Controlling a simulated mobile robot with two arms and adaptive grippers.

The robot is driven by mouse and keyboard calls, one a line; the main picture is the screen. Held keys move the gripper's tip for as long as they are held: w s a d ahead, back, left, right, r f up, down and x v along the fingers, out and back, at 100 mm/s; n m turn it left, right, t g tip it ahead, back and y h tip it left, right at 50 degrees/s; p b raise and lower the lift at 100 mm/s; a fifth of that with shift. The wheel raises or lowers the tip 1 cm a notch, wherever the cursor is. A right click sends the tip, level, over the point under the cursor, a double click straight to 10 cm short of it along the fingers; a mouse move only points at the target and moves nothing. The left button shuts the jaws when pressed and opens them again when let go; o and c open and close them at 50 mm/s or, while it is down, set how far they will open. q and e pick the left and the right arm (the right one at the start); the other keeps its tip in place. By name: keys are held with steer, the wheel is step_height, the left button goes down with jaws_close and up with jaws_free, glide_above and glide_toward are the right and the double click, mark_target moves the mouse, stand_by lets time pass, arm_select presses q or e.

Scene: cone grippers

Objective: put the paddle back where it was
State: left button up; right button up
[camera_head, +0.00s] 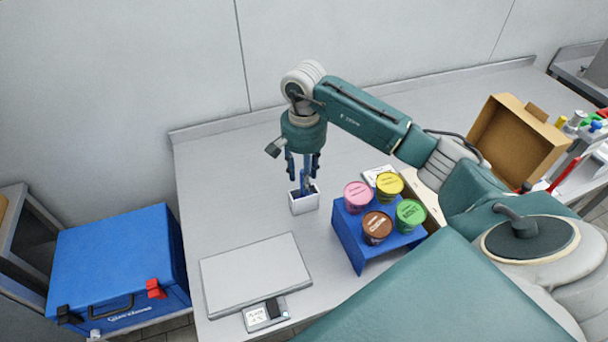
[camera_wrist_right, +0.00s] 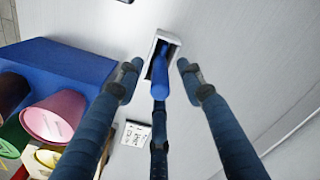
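The blue paddle (camera_head: 304,183) stands in a small white open-topped holder (camera_head: 305,204) on the grey table, its handle pointing up. In the right wrist view the paddle (camera_wrist_right: 176,90) shows its handle end toward the camera, and the holder (camera_wrist_right: 166,45) is around its lower part. My right gripper (camera_head: 303,170) is directly above the holder, pointing down. Its fingers (camera_wrist_right: 158,85) are spread around the handle, with visible gaps between the side fingers and the paddle. The paddle's lower end is hidden inside the holder. My left gripper is not in view.
A blue stand (camera_head: 361,248) with pink, yellow, brown and green tubs is right of the holder. A scale (camera_head: 255,275) lies in front of it. A blue cool box (camera_head: 118,262) is at the left, a cardboard box (camera_head: 515,140) at the right. The table left of the holder is clear.

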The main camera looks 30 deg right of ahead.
steer(key=shift+r, duration=0.25)
step_height(320, 180, up, 12)
steer(key=shift+f, duration=0.25)
